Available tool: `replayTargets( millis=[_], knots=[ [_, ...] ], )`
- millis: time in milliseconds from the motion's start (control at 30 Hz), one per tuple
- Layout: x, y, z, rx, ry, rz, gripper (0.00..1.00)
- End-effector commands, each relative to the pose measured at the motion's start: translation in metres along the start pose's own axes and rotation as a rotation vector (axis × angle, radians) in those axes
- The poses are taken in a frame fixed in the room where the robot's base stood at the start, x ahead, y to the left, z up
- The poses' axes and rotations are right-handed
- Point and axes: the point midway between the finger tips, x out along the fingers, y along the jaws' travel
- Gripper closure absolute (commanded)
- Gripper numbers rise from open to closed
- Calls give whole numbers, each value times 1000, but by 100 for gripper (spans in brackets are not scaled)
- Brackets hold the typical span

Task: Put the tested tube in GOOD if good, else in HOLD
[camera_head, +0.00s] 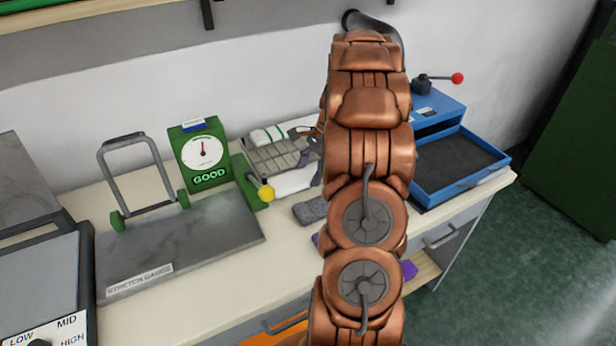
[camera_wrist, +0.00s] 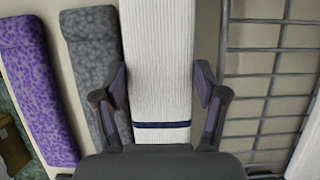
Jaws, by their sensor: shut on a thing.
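A white ribbed tube with a dark blue band (camera_wrist: 158,60) is between the fingers of my gripper (camera_wrist: 160,102), which is shut on it. In the head view my gripper (camera_head: 313,158) is partly hidden behind my arm, and the white tube (camera_head: 292,182) shows beside the wire rack. The stretch gauge's dial box (camera_head: 203,153) has a lit green GOOD sign (camera_head: 209,177). No container with a readable GOOD or HOLD label shows.
A grey speckled tube (camera_wrist: 97,60) and a purple one (camera_wrist: 38,85) lie left. A blue tray (camera_head: 475,178) stands right.

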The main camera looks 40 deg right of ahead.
Motion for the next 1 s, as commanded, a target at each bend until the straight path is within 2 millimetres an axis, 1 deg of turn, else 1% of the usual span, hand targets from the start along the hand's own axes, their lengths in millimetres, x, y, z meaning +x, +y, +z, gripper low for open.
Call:
replayTargets(
  millis=[100, 233, 500, 867, 900, 967, 1000],
  knots=[
    [1, -5, 0, 0, 0, 1, 54],
    [6, -5, -2, 1, 0, 1, 54],
    [32, -5, -13, 2, 0, 0, 54],
    [36, -5, -15, 1, 0, -1, 54],
    [36, -5, -15, 1, 1, -1, 24],
    [36, -5, -15, 1, 1, -2, 18],
    [36, -5, -15, 1, 1, -1, 18]
  ],
)
